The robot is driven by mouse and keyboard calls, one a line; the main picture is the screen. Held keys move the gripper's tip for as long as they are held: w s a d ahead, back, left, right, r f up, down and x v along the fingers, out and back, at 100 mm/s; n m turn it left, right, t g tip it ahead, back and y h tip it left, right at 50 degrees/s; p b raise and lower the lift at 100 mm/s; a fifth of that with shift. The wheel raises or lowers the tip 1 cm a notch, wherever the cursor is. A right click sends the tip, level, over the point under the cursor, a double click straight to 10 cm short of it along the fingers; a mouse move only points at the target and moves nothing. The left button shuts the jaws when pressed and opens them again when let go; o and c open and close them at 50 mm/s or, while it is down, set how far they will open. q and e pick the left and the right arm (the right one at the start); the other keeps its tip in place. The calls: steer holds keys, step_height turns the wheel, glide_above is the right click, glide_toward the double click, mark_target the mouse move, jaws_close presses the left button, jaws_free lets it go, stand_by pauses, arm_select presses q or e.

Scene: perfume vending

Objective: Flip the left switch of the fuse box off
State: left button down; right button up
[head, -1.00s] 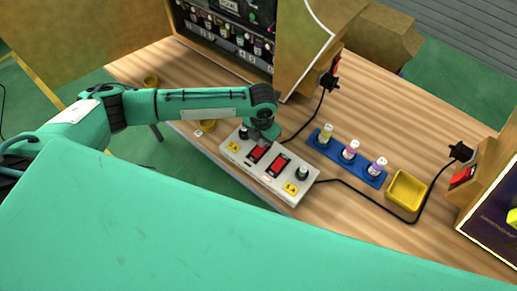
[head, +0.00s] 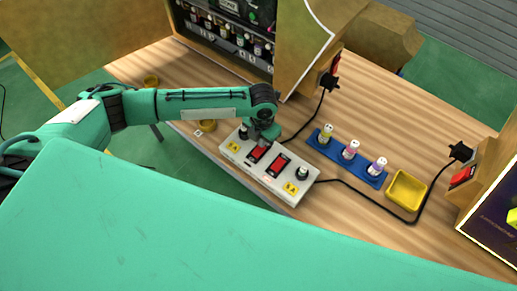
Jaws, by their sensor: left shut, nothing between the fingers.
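The white fuse box (head: 268,183) lies on the wooden table in the head view. It has two red rocker switches, the left switch (head: 258,153) and the right switch (head: 278,164), with a dark knob near each end. My left gripper (head: 263,141) is shut and empty, pointing down over the upper part of the left switch. The gripper partly hides that switch, and I cannot tell whether its tips touch it. My right gripper is not in view.
A blue rack (head: 345,158) with three small bottles stands right of the fuse box. A yellow tray (head: 406,190) lies farther right. Black cables run from the box to plugs at the vending machine (head: 300,50) and the right-hand unit (head: 487,185).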

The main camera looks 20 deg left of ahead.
arm_select(q)
steer(key=shift+f+b, duration=0.5)
steer(key=shift+f, duration=0.5)
stand_by(0.4)
steer(key=shift+r, duration=0.1)
step_height(320, 180, up, 7)
steer(key=p, duration=0.7)
stand_by(0.5)
